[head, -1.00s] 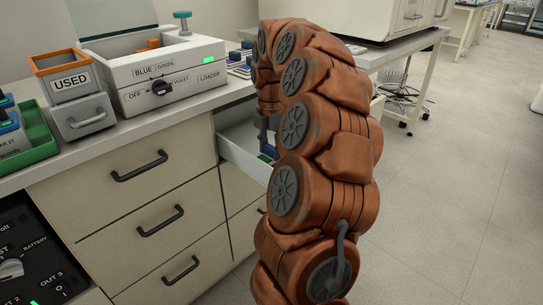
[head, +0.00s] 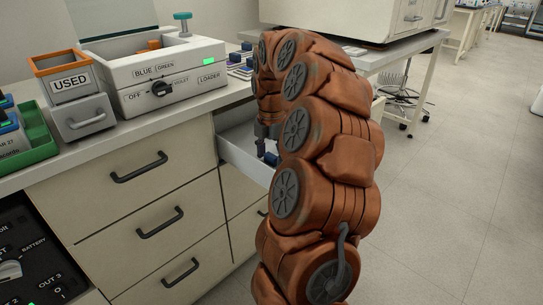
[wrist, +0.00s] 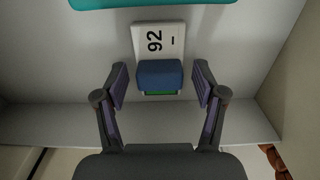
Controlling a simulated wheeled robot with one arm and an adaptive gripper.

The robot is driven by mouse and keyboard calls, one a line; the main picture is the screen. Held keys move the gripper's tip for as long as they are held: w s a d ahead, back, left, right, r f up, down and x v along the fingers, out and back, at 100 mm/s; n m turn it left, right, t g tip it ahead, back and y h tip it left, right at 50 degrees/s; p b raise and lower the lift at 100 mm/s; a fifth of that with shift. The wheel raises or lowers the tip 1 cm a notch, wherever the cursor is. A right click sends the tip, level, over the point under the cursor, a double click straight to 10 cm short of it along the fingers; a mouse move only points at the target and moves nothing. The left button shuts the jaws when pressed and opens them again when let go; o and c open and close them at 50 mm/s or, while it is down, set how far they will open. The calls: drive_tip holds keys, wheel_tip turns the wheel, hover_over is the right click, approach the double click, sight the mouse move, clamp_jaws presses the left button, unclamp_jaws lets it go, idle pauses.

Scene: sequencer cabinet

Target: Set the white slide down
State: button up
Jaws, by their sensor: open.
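The white slide (wrist: 159,38), marked "92", lies in the open drawer in the wrist view. A blue block with a green strip is at its near end. My gripper (wrist: 160,78) is open, with one finger on each side of the blue block and a gap on both sides. In the head view my gripper (head: 267,140) reaches down into the drawer, partly hidden by my arm. The blue block shows there just below the fingers; the white part of the slide cannot be made out.
The drawer (head: 240,158) is pulled out, with its front wall (wrist: 245,134) close to my gripper. A teal object (wrist: 150,3) lies at the far side of the wrist view. The loader box (head: 168,75) and the USED bin (head: 72,88) stand on the counter.

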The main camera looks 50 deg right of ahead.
sight(271, 155)
wheel_tip(271, 155, up, 12)
drive_tip(key=p, duration=0.3)
idle(0.3)
drive_tip(key=shift+r, duration=0.1)
drive_tip(key=s+a+f+m, duration=0.2)
drive_tip(key=a, duration=0.6)
drive_tip(key=s+a+f+m+g, duration=0.1)
drive_tip(key=s+a+m, duration=0.15)
drive_tip(key=a, duration=0.45)
drive_tip(key=s+a+f+m, duration=0.1)
drive_tip(key=a+f+m, duration=0.1)
drive_tip(key=a, duration=0.6)
drive_tip(key=s+a+f+m+g, duration=0.1)
drive_tip(key=s+a+f+m, duration=0.3)
drive_tip(key=s, duration=0.5)
drive_tip(key=s+a+f+m+g, duration=0.1)
drive_tip(key=s+a+f+m, duration=0.4)
drive_tip(key=s, duration=0.5)
drive_tip(key=shift+a+m, duration=0.25)
drive_tip(key=shift+m, duration=0.9)
drive_tip(key=shift+f, duration=0.1)
